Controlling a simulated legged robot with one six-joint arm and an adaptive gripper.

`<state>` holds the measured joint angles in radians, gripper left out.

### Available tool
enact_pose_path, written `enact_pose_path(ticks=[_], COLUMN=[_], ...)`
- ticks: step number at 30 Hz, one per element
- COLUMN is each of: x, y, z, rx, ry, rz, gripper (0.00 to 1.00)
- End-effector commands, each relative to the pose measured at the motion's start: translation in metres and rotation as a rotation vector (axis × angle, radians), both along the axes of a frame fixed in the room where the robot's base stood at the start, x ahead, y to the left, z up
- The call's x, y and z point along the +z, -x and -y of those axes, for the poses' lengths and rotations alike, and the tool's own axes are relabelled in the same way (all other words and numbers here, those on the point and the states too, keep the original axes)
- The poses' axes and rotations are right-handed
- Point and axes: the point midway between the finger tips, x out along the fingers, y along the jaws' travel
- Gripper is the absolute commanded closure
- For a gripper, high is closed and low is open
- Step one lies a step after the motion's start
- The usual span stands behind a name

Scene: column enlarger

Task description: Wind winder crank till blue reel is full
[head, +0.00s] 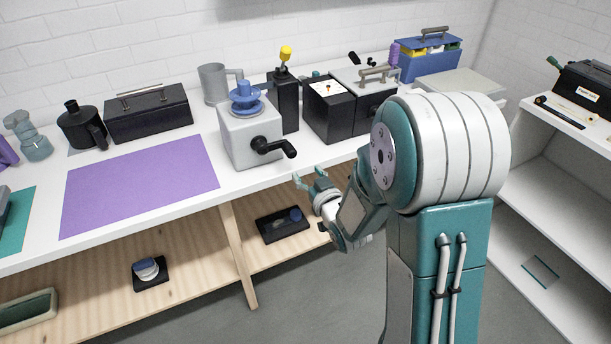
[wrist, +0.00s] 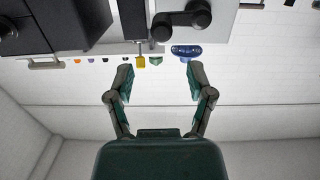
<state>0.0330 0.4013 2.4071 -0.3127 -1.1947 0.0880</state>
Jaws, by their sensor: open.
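The winder (head: 250,137) is a pale grey box on the white bench. A blue reel (head: 246,98) sits on its top; I cannot tell how full it is. The black crank (head: 272,147) sticks out from its front face, with its handle to the right. In the wrist view, which is upside down, the crank (wrist: 184,18) is at the top and the blue reel (wrist: 187,51) shows below it. My gripper (head: 309,175) is open and empty, in front of the bench, below and right of the crank. Its two fingers (wrist: 160,76) stand apart in the wrist view.
A black box with a yellow-knobbed lever (head: 284,100) stands right of the winder, then another black box (head: 333,108). A grey mug (head: 215,84) is behind. A purple mat (head: 140,185) lies to the left. A wooden shelf (head: 200,275) runs below the bench.

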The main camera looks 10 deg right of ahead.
Motion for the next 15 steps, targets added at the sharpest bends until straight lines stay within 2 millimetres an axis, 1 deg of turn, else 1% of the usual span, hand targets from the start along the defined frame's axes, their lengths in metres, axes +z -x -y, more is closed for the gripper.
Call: enact_pose_path(ticks=[1, 3, 8, 15], x=[-0.005, -0.007, -0.007, -0.007], y=[0.000, 0.000, -0.004, -0.022], z=[0.000, -0.002, -0.007, -0.012], rx=[0.009, 0.017, 0.024, 0.023], ry=[-0.013, -0.025, -0.028, -0.028], rz=[0.017, 0.039, 0.054, 0.053], gripper=[0.31, 0.31, 0.31, 0.31])
